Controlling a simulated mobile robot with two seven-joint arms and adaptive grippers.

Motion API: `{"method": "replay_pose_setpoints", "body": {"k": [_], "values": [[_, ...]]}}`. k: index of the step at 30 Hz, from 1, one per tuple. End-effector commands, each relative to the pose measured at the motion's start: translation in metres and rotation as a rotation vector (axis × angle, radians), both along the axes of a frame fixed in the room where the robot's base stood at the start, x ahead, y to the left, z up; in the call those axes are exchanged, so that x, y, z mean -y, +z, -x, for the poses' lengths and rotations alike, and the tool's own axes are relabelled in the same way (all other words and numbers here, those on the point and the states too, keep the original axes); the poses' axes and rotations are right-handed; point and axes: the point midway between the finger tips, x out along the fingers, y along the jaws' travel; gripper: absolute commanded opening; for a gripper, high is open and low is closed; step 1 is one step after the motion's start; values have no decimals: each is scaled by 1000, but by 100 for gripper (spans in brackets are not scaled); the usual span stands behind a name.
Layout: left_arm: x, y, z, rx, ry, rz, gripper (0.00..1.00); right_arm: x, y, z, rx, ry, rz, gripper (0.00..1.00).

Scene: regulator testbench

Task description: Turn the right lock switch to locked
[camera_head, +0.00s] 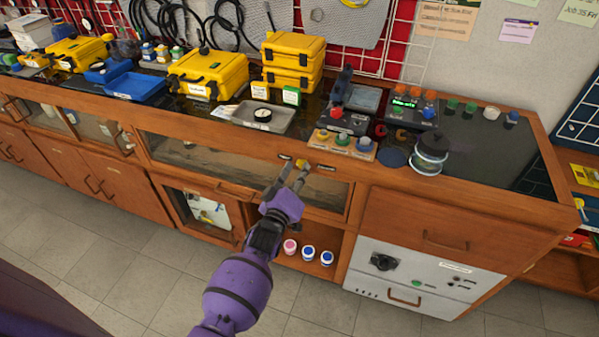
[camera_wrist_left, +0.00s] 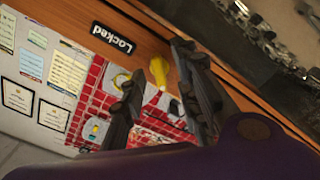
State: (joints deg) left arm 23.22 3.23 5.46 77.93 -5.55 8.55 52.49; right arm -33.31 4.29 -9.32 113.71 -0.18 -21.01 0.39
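The lock switch is a small yellow knob (camera_head: 302,163) on the wooden front edge of the counter, with a small dark label on each side. In the left wrist view the yellow knob (camera_wrist_left: 158,71) appears between the two fingertips, close to a black "Locked" label (camera_wrist_left: 113,37). My left gripper (camera_head: 294,168) reaches up to the counter edge with its fingers apart. It also shows in the left wrist view (camera_wrist_left: 155,66), open, with a finger on either side of the knob. I cannot tell whether a finger touches it. My right gripper is not in view.
Below are a glass-fronted compartment, an open shelf with several small jars (camera_head: 308,253), and a white panel (camera_head: 420,280).

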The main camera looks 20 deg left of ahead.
Motion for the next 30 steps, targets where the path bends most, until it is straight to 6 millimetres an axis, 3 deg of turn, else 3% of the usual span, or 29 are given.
{"method": "replay_pose_setpoints", "body": {"k": [11,18,30], "values": [[0,-1,-7,-1,0,0,29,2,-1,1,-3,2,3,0],[0,0,-7,-1,0,-1,0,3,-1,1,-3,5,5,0],[1,-1,-7,0,0,-36,0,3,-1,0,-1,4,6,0]]}}
